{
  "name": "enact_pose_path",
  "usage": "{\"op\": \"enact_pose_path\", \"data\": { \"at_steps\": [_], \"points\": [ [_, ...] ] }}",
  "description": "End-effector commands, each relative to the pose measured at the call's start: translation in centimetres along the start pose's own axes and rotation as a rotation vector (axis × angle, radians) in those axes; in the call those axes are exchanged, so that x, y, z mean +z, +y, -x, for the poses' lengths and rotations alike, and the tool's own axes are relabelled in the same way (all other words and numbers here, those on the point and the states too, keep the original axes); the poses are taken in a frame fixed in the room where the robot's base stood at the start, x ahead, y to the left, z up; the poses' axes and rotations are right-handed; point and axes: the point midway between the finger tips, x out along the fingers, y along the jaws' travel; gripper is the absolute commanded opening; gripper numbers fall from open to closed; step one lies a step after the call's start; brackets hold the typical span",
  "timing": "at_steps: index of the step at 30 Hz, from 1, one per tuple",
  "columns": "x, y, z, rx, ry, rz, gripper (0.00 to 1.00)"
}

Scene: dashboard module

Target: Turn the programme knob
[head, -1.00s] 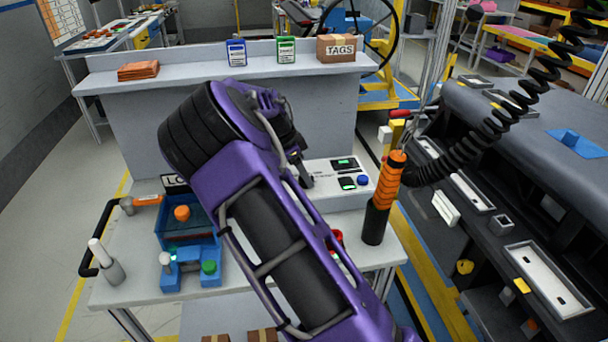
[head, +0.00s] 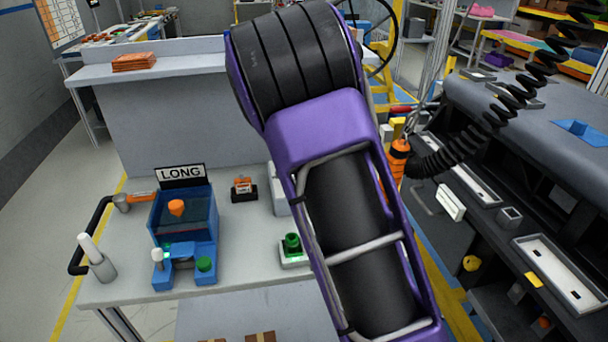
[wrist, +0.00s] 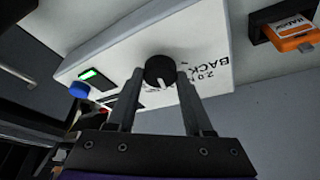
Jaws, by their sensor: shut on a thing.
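The programme knob (wrist: 159,71) is a black round knob with a white pointer mark, on a white control box (wrist: 205,40) with black lettering, in the wrist view. My gripper (wrist: 158,80) has its two fingers on either side of the knob, shut on it. In the head view my purple arm hides the gripper, the knob and most of the white box (head: 278,190); only a left part of the box shows.
A blue fixture (head: 185,235) with an orange knob and a "LONG" sign (head: 181,175) stands on the left of the table. A green button (head: 292,245) and a small orange-and-black device (head: 243,189) are nearer the box. An orange-handled tool (head: 398,158) hangs at right.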

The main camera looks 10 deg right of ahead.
Motion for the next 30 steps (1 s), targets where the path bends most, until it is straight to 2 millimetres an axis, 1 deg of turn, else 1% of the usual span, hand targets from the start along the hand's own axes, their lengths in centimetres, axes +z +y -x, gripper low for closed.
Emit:
{"op": "enact_pose_path", "data": {
  "at_steps": [9,15,22,30],
  "points": [
    [-0.13,0.26,-0.15,-0.109,0.003,0.251,0.00],
    [-0.15,0.30,-0.11,-0.158,0.003,0.373,0.00],
    [-0.18,0.32,-0.04,-0.192,0.002,0.458,0.00],
    [-0.16,0.29,0.01,-0.205,0.002,0.492,0.00]
  ]
}}
